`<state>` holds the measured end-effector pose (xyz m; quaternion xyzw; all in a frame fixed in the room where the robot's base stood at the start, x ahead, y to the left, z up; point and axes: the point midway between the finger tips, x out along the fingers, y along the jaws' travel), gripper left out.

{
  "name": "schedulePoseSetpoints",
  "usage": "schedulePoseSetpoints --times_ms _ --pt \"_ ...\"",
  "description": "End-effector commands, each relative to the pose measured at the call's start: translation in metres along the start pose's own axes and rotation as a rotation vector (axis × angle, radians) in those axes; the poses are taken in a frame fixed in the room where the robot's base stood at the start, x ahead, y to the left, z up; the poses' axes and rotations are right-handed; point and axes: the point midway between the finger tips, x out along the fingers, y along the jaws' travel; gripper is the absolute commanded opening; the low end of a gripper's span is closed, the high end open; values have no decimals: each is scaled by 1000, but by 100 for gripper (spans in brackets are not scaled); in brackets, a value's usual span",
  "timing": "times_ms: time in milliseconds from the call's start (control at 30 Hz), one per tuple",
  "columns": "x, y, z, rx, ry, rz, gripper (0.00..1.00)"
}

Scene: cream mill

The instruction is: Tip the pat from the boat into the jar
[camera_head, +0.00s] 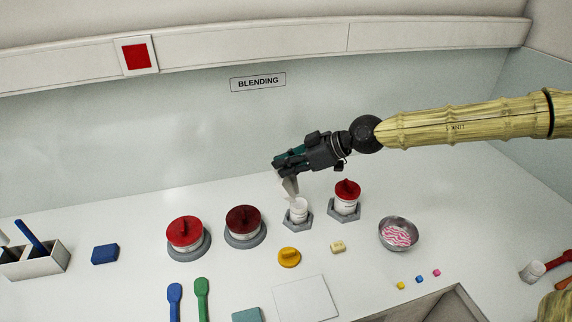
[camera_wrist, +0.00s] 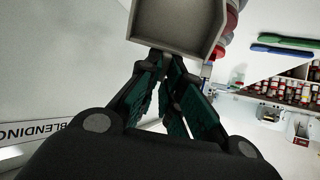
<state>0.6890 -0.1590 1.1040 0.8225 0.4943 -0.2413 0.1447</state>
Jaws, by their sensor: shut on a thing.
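My gripper (camera_head: 284,168) is shut on the boat (camera_head: 290,186), a small pale scoop-like tray. The boat is steeply tilted, its lower end just above the open white jar (camera_head: 298,208). I cannot tell whether it touches the jar's rim. The wrist view shows the boat (camera_wrist: 175,22) beyond the fingers (camera_wrist: 166,55); the visible part of its inside looks bare. I see no pat in the boat, and the jar's inside is too small to make out. The jar stands upright in a grey hexagonal holder (camera_head: 299,223).
A red-lidded jar (camera_head: 347,193) stands close right of the open jar. Two red-topped containers (camera_head: 185,231) (camera_head: 244,220) stand left. In front lie a yellow-orange lid (camera_head: 289,257) and a pale yellow block (camera_head: 338,247). A metal bowl (camera_head: 385,238) is at right.

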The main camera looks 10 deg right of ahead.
Motion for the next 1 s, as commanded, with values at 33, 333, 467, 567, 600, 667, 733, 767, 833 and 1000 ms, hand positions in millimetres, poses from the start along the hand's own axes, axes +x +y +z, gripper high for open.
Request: schedulePoseSetpoints --times_ms 33,333,467,567,600,667,733,767,833,1000 --pt "0 0 0 0 0 0 0" --pt "-7 0 -11 0 0 0 0" --pt "-10 0 -16 0 0 0 0" --pt "-12 0 -19 0 0 0 0" --pt "-14 0 -21 0 0 0 0" --pt "-15 0 -23 0 0 0 0" --pt "-16 0 -25 0 0 0 0" --pt "-17 0 -26 0 0 0 0" --pt "-17 0 -26 0 0 0 0" --pt "-16 0 -25 0 0 0 0"
